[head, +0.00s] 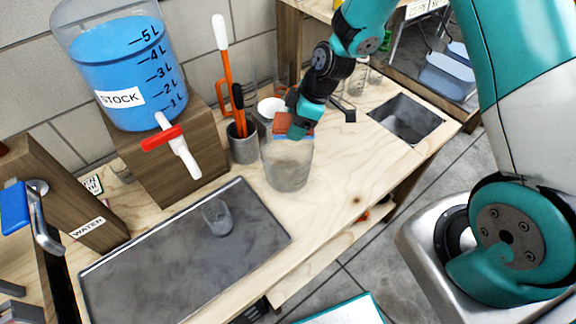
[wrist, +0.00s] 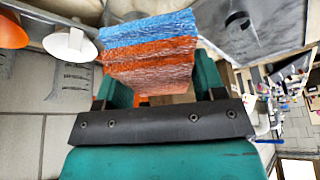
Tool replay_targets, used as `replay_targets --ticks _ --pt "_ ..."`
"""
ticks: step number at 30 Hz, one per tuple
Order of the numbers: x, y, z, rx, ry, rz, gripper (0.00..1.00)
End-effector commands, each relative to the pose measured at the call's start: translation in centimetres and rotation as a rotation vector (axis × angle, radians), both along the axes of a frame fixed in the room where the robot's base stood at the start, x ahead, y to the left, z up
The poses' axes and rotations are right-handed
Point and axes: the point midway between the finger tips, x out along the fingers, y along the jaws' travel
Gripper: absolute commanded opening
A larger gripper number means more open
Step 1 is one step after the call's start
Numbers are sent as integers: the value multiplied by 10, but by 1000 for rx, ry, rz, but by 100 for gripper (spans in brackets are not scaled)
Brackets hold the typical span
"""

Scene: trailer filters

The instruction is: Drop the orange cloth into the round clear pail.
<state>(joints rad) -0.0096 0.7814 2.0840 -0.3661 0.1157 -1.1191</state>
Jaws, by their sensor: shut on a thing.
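The orange cloth (head: 304,124) is a folded stack with a blue layer along one side. My gripper (head: 295,122) is shut on it, at the mouth of the round clear pail (head: 287,170). The pail stands upright on the wooden bench, and its far rim is partly hidden by the cloth and gripper. In the wrist view the cloth (wrist: 150,62) sits between the two teal fingers of my gripper (wrist: 155,85). I cannot tell whether the cloth touches the pail's rim.
A grey cup with orange-handled tools (head: 243,143) stands close left of the pail. A dark tray (head: 160,262) with a small clear beaker (head: 217,217) lies in front. A stock tank (head: 120,65) stands on a wooden block at left. A sink opening (head: 405,118) is at right.

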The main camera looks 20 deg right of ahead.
Motion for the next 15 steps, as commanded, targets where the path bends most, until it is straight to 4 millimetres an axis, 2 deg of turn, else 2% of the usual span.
replay_targets --ticks 7,8,11,15 --pt "0 1 0 0 -1 2 41" --pt "0 1 0 0 -1 2 70" --pt "0 1 0 0 -1 2 93" --pt "0 1 0 0 -1 2 93"
